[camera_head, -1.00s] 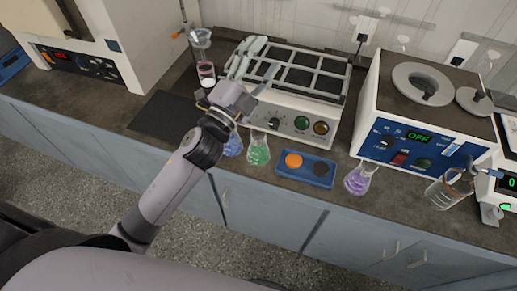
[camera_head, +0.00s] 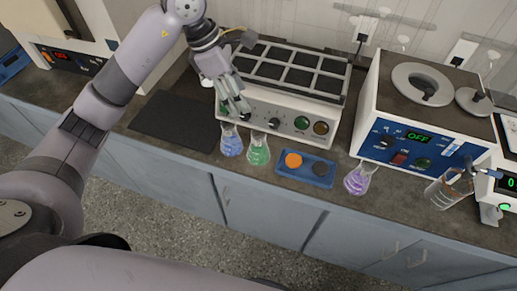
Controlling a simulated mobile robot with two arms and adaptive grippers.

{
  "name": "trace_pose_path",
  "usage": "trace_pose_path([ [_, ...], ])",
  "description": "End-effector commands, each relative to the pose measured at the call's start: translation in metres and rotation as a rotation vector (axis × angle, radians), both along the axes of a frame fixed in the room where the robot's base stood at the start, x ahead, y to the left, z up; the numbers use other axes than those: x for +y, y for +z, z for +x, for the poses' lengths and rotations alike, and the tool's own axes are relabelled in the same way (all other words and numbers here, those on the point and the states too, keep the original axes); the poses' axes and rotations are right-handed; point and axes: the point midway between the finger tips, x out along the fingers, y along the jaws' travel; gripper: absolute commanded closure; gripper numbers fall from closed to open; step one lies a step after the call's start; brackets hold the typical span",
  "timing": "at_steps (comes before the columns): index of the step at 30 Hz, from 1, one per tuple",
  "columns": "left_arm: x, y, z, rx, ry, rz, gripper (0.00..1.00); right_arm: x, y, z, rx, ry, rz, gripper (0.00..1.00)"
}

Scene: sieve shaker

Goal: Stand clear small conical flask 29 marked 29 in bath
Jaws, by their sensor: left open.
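Small clear conical flasks stand in a loose row along the counter front: one with blue liquid (camera_head: 231,143), one with green liquid (camera_head: 258,151) and one with purple liquid (camera_head: 358,180). Their markings are too small to read, so I cannot tell which is 29. A white unit with ring lids on top (camera_head: 424,85), which looks like a bath, stands at the right and its display reads OFF. My left gripper (camera_head: 237,108) is open and empty, pointing down just above and behind the blue flask. My right gripper is not in view.
A white unit with a gridded top (camera_head: 290,75) stands right behind the gripper and flasks. A blue tray (camera_head: 305,169) with an orange and a dark disc lies between the green and purple flasks. A glass beaker (camera_head: 445,190) stands front right. A black mat (camera_head: 175,122) is bare.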

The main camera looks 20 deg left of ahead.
Motion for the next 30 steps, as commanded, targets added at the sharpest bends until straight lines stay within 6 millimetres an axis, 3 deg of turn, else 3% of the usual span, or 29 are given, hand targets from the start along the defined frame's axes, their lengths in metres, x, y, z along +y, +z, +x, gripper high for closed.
trace_pose_path([
  [2, 0.011, 0.0, 0.001, 0.003, 0.008, 0.045, 0.45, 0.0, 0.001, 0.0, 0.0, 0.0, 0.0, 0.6],
  [5, 0.011, -0.008, 0.001, 0.01, 0.01, 0.059, 0.45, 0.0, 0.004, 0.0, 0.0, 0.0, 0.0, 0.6],
  [19, -0.017, -0.098, 0.01, 0.012, 0.009, 0.053, 0.45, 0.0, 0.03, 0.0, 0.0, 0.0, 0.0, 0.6],
  [26, -0.022, -0.116, 0.012, 0.007, 0.01, 0.054, 0.45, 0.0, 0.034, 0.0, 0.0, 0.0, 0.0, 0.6],
  [30, -0.033, -0.127, 0.011, 0.011, 0.007, 0.051, 0.45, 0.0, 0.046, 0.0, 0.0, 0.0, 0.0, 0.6],
])
